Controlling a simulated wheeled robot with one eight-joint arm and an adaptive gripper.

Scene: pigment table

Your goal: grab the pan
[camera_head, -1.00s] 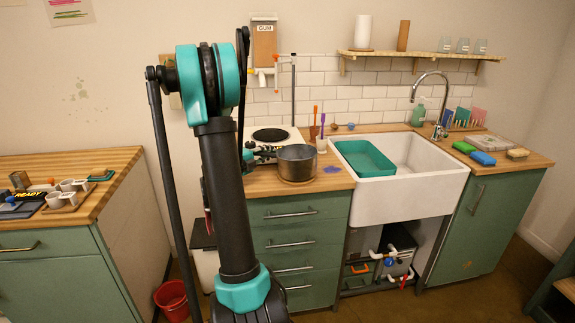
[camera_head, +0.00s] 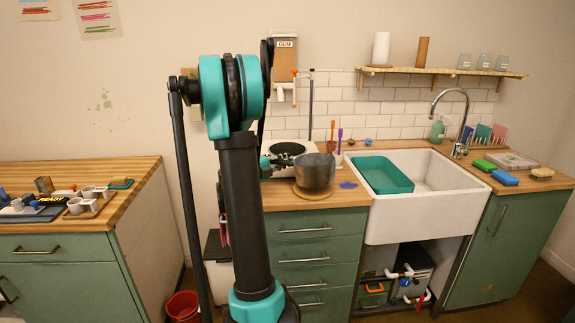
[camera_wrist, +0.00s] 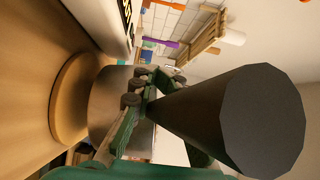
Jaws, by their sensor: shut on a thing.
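The pan (camera_head: 315,171) is a grey metal pot over a round wooden trivet (camera_head: 313,195) on the counter left of the sink. It looks upright and raised slightly above the trivet, though the gap is hard to judge. My gripper (camera_head: 268,164) is at the pan's left side, partly behind my arm. In the wrist view, my gripper (camera_wrist: 146,100) is shut around the pan's dark handle (camera_wrist: 262,120), close to the pan's wall (camera_wrist: 103,105). The trivet also shows there beneath the pan (camera_wrist: 70,97).
A white hot plate (camera_head: 289,147) stands behind the pan. A cup with purple and orange tools (camera_head: 334,158) stands behind it to the right. The white sink (camera_head: 425,212) holds a teal tub (camera_head: 382,175). A second counter (camera_head: 130,172) with small cups is at the left.

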